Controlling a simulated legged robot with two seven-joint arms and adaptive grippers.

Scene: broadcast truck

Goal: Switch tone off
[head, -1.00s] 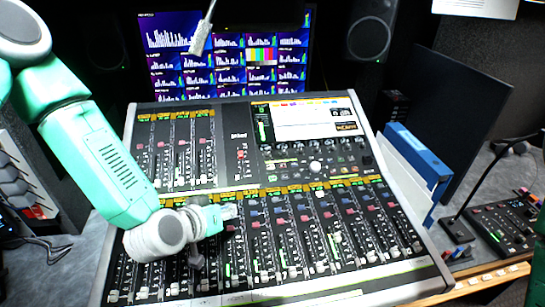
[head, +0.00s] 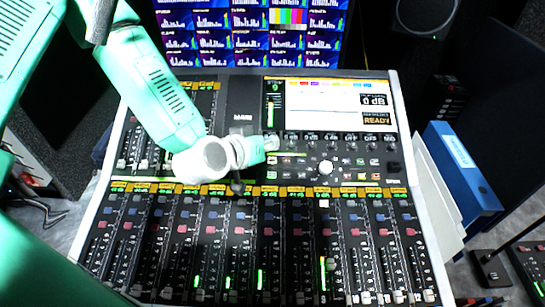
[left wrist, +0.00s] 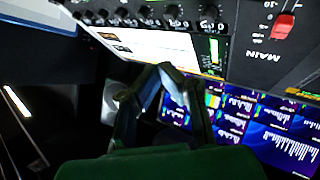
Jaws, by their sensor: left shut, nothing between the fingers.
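The mixing console (head: 92,235) fills the middle of the head view, with rows of faders and coloured buttons. Its screen (head: 320,105) shows "0 dB" and "READY" at its right side. One strip has a pale lit button (head: 323,203) and a tall green-to-red meter (head: 323,272) below it. I cannot make out a button marked tone. My left gripper (head: 272,143) is shut and empty, over the console by the screen's lower left corner. In the left wrist view its fingertips (left wrist: 164,68) meet in front of the console screen's edge (left wrist: 160,45). My right gripper is not in view.
A monitor wall (head: 235,40) stands behind the console, with a speaker (head: 425,15) at its right. Blue and white binders (head: 462,170) stand close to the console's right side. A small panel (head: 530,265) lies at the lower right. A red fader cap (left wrist: 284,26) sits beside "MAIN".

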